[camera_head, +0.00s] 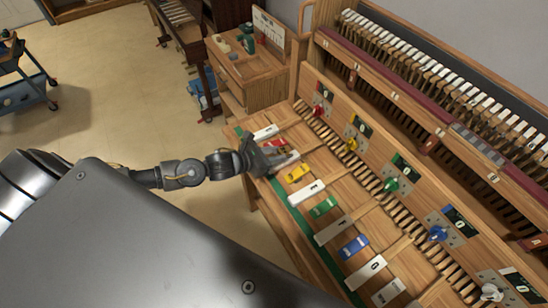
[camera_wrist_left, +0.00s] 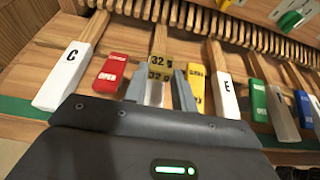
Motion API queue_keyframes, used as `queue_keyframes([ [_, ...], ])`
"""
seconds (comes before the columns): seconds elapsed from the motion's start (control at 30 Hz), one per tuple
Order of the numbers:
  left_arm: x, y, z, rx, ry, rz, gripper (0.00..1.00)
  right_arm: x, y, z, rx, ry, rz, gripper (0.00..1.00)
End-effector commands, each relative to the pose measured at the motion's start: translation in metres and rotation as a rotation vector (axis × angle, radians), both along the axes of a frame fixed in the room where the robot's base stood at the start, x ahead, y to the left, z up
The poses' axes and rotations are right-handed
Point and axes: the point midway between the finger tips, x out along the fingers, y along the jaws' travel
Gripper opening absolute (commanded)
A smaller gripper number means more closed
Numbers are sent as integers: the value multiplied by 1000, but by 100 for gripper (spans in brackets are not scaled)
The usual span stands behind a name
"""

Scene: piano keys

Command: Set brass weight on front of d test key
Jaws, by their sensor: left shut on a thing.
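My left gripper (camera_head: 262,157) is over the front of the keyboard. In the left wrist view its two grey fingers (camera_wrist_left: 160,80) are shut on a small brass weight (camera_wrist_left: 159,66) marked 32 g. The weight is over the key between the red block (camera_wrist_left: 112,73) and the yellow block (camera_wrist_left: 196,88), the place of D between the C key (camera_wrist_left: 66,75) and the E key (camera_wrist_left: 227,97). A pale strip of the D key (camera_wrist_left: 155,93) shows between the fingers; its letter is hidden. I cannot tell whether the weight touches the key. My right gripper is out of view.
More lettered white keys and coloured blocks, such as the green block (camera_head: 323,207) and blue block (camera_head: 354,246), run to the right. Coloured knobs (camera_head: 391,185) stand on the panel behind. A wooden side bench (camera_head: 250,68) stands beyond the keyboard's left end.

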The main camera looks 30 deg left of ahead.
Motion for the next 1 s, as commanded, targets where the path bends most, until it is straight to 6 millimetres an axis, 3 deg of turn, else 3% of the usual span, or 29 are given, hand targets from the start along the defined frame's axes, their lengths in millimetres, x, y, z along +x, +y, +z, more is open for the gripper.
queue_keyframes([
  [0.2, 0, 1, -28, 1, 2, 1, 5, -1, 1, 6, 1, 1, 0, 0],
  [0.63, 0, 0, -35, 1, 0, 0, 5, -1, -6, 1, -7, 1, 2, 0],
  [0.67, 0, 0, -34, 2, 0, 1, 29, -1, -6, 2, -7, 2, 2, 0],
  [0.8, 0, 0, -34, 1, 1, 1, 47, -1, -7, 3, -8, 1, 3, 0],
  [1.0, 0, 0, -33, 1, 1, 1, 48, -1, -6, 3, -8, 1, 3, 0],
])
